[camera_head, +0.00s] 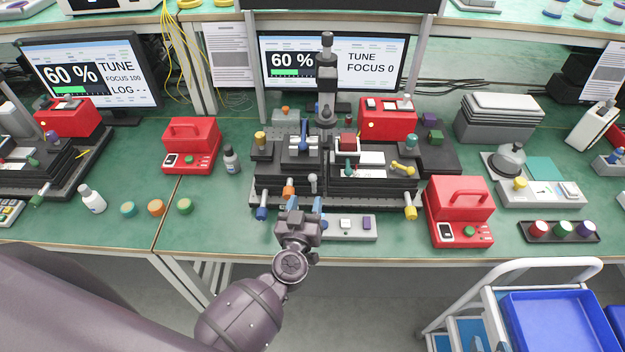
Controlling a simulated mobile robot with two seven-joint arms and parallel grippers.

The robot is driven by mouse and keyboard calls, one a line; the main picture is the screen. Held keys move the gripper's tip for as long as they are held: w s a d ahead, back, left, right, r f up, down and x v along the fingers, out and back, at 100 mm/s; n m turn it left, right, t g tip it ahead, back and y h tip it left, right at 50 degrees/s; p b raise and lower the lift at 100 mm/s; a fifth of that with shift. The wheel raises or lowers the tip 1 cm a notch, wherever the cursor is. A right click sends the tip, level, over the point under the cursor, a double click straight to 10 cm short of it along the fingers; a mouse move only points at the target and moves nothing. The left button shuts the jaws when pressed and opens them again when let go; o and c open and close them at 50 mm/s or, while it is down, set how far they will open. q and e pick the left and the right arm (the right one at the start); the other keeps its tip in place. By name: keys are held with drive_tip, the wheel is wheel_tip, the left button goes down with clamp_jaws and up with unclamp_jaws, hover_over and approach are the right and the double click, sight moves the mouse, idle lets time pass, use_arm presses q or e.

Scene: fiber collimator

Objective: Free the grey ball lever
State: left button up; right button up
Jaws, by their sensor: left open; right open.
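The grey ball lever (312,179) stands at the front of the fiber collimator rig (345,190), near its middle. It is small, with a round light grey top. My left gripper (304,204) comes in from the lower left, with its two blue-tipped fingers apart and pointing at the rig. It is open and empty, just in front of and below the lever, apart from it in the picture. The lever's foot is hard to make out. My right gripper is not in view.
An orange knob (290,190) and a blue knob (262,212) stand left of the lever, a yellow knob (410,212) far right. A grey button box (350,226) lies beside my gripper. Red boxes (456,210) flank the rig. A monitor (335,62) reads 60 % and FOCUS 0.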

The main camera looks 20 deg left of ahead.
sight(312, 181)
use_arm(q)
drive_tip(key=w, duration=0.6)
drive_tip(key=shift+w+a+b, duration=0.2)
drive_tip(key=shift+a+b, duration=0.1)
drive_tip(key=shift+w+a, duration=0.1)
drive_tip(key=shift+w, duration=0.55)
